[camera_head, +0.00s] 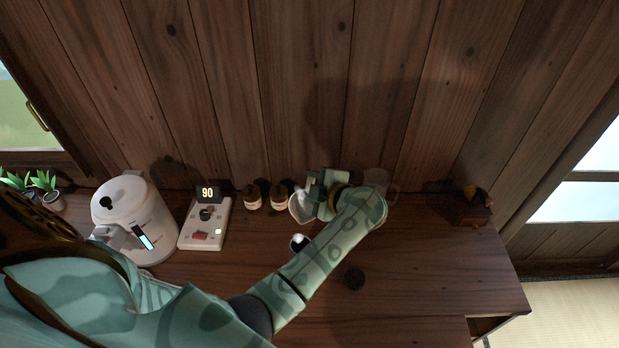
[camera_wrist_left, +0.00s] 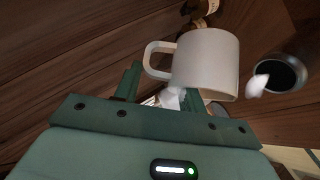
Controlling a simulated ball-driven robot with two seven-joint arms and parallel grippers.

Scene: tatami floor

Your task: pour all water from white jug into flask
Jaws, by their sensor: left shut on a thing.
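My left gripper (camera_head: 312,193) is shut on the white jug (camera_head: 301,208) above the back of the table. In the wrist view the left gripper's fingers (camera_wrist_left: 160,88) are at the handle of the white jug (camera_wrist_left: 208,62), which is tilted. A dark round mouth, which looks like the flask (camera_wrist_left: 280,75), lies right of the jug, apart from it. A small white shape (camera_wrist_left: 257,85) shows at its edge. In the head view a small dark and white object (camera_head: 299,242) sits below the jug; it may be the flask. The water cannot be made out. My right gripper is out of view.
A white electric pot (camera_head: 135,220) and a scale reading 90 (camera_head: 206,222) stand at the left. Two brown jars (camera_head: 252,197) are beside the gripper. A see-through mug (camera_head: 377,180) is behind my arm. A dark wooden box (camera_head: 469,208) stands right. The table's right front is mostly clear.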

